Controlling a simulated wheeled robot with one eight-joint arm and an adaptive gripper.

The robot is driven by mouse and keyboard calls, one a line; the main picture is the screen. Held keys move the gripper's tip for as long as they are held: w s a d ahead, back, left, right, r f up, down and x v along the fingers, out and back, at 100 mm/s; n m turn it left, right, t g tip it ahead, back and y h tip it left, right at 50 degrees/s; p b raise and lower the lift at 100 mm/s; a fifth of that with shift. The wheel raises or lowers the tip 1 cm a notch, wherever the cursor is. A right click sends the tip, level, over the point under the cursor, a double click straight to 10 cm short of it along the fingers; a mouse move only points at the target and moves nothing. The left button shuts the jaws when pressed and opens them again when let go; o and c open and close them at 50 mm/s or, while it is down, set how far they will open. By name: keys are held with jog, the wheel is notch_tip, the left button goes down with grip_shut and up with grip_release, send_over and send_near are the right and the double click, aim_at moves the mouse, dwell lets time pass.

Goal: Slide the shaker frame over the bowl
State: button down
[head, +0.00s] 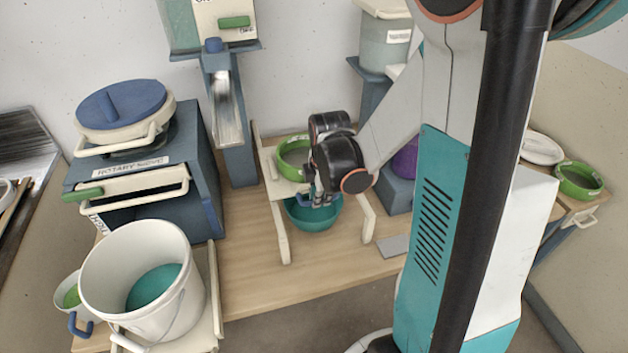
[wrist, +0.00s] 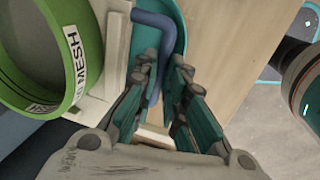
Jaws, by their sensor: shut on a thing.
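The cream shaker frame (head: 270,170) stands on the wooden bench and carries a green-rimmed sieve (head: 291,160), labelled MESH in the wrist view (wrist: 70,45). A teal bowl (head: 312,218) sits between the cream rails, nearer the bench's front than the sieve. The sieve lies behind most of the bowl, whose back part is hidden. My gripper (head: 322,197) is over the bowl. In the wrist view my gripper (wrist: 165,80) is shut on the frame's blue handle (wrist: 153,22), with a finger on each side; the bowl (wrist: 178,12) shows beneath the handle.
A white bucket (head: 185,250) stands at front left, before a blue rotary sieve machine (head: 205,150). A blue stand (head: 240,150) is behind the frame on the left. A purple object (head: 405,160) is to its right. Bare bench (head: 245,265) lies left and front.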

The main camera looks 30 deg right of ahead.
jog(key=s+a, duration=0.2)
jog(key=s, duration=0.6)
jog(key=shift+a, duration=0.15)
jog(key=c, duration=1.7)
grip_release()
jog(key=shift+o, duration=0.2)
jog(key=shift+r, duration=0.1)
notch_tip(320, 180, up, 8)
jog(key=s, duration=0.1)
jog(key=shift+s+a+f, duration=0.2)
jog(key=shift+s+a, duration=0.05)
jog(key=shift+s, duration=0.05)
jog(key=shift+f, duration=0.1)
